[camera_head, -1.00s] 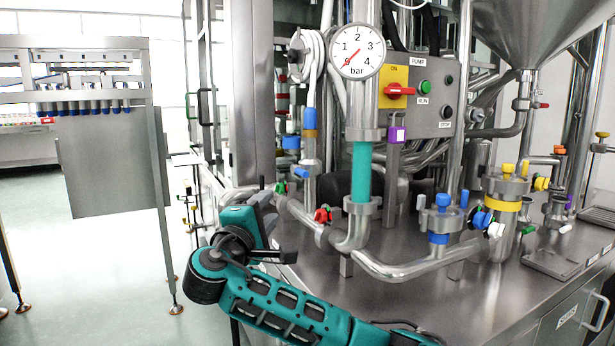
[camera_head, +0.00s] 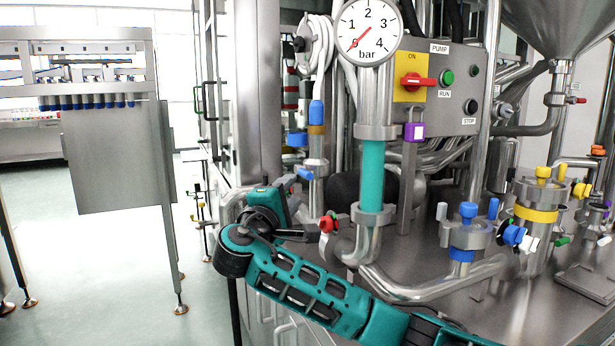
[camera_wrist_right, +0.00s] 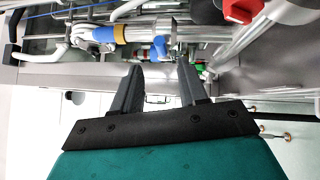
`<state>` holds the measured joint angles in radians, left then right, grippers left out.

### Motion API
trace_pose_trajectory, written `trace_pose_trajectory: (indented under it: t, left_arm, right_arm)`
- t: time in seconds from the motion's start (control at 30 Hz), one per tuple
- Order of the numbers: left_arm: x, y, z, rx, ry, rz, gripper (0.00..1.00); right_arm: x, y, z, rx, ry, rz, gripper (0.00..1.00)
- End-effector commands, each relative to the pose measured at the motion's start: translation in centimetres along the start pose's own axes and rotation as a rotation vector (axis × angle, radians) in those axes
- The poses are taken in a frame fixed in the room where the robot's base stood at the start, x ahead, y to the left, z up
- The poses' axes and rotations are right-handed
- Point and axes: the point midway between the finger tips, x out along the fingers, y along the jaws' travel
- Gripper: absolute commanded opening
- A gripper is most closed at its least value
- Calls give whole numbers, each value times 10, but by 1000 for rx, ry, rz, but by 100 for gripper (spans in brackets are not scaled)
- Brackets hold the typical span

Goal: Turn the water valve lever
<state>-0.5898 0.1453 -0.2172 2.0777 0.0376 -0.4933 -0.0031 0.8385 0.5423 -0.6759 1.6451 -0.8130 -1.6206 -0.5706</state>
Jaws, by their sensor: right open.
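A small blue lever (camera_head: 305,174) sticks out from an upright steel pipe, below a hose fitting with a blue nozzle and a brown-yellow band. I take it as the water valve lever. My right gripper (camera_head: 300,216) is open and empty, below and slightly left of the lever in the head view. In the right wrist view the blue lever (camera_wrist_right: 160,47) shows beyond the open fingers (camera_wrist_right: 158,82), roughly in line with the gap between them and apart from them. My left gripper is not in view.
A red valve handle (camera_head: 328,224) is close to the right of my gripper. A teal-banded pipe (camera_head: 373,180) rises beside it under a pressure gauge (camera_head: 368,30). Blue and yellow valves (camera_head: 467,228) stand farther right. Open floor (camera_head: 110,265) lies left.

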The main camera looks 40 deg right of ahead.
Motion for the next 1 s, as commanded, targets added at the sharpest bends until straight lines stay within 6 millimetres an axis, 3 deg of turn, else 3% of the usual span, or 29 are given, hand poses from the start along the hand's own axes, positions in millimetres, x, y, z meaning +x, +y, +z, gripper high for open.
trace_pose_trajectory:
  t: [0.3,0.5,0.93,1.0]
  left_arm:
    - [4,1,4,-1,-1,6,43]
    - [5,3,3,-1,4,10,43]
    - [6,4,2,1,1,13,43]
    - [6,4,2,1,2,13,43]
  right_arm:
    - [68,-1,1,-1,-5,0,43]
    - [94,-1,0,0,-2,-1,43]
    - [102,0,0,0,0,-1,43]
    - [102,0,0,0,0,-1,36]
